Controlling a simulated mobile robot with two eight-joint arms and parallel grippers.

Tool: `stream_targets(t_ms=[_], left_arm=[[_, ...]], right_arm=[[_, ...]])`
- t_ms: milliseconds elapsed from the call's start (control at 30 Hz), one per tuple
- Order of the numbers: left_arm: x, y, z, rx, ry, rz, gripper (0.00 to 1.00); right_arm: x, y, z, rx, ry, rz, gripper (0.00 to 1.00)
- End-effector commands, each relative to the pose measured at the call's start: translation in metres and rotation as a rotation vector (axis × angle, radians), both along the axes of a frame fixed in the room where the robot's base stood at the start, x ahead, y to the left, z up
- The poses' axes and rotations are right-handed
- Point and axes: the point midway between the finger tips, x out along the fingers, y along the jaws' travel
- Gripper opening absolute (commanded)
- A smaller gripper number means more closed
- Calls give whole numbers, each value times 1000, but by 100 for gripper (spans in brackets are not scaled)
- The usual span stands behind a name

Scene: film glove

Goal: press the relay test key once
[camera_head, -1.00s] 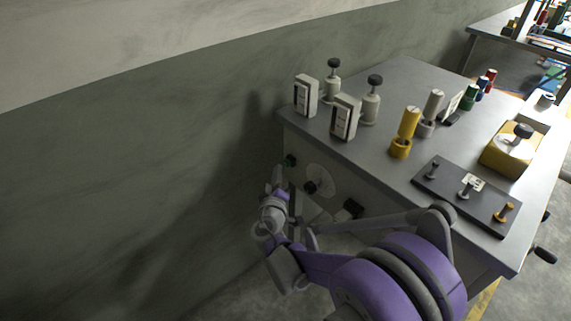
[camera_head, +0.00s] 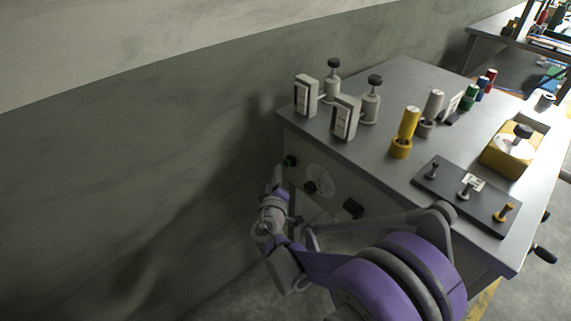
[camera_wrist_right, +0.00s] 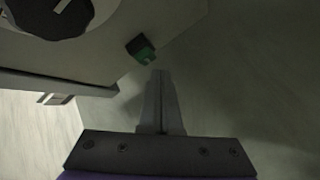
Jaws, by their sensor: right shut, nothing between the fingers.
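A small green-capped key (camera_head: 289,160) sits on the front panel of the grey cabinet, near its left edge. I cannot read a label that names it the relay test key. The right wrist view also shows this green key (camera_wrist_right: 145,52), with its dark collar, standing out from the panel. My right gripper (camera_head: 278,170) is shut and empty, just below and left of the green key. In the right wrist view, its closed fingertips (camera_wrist_right: 159,74) lie just below the key, with a small gap in the picture. My left gripper is not in view.
A dark knob on a white dial (camera_head: 312,187) and a black knob (camera_head: 352,208) sit on the same panel. The cabinet top (camera_head: 375,150) carries switches, posts and a yellow box (camera_head: 497,160). The wall (camera_head: 150,190) is close at left.

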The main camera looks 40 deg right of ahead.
Motion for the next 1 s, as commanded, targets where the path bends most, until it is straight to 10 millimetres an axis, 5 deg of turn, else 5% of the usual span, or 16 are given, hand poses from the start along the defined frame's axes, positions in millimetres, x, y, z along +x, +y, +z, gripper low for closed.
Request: stream_targets(t_ms=[1000], left_arm=[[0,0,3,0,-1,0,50]], right_arm=[[1,-10,0,0,0,0,0]])
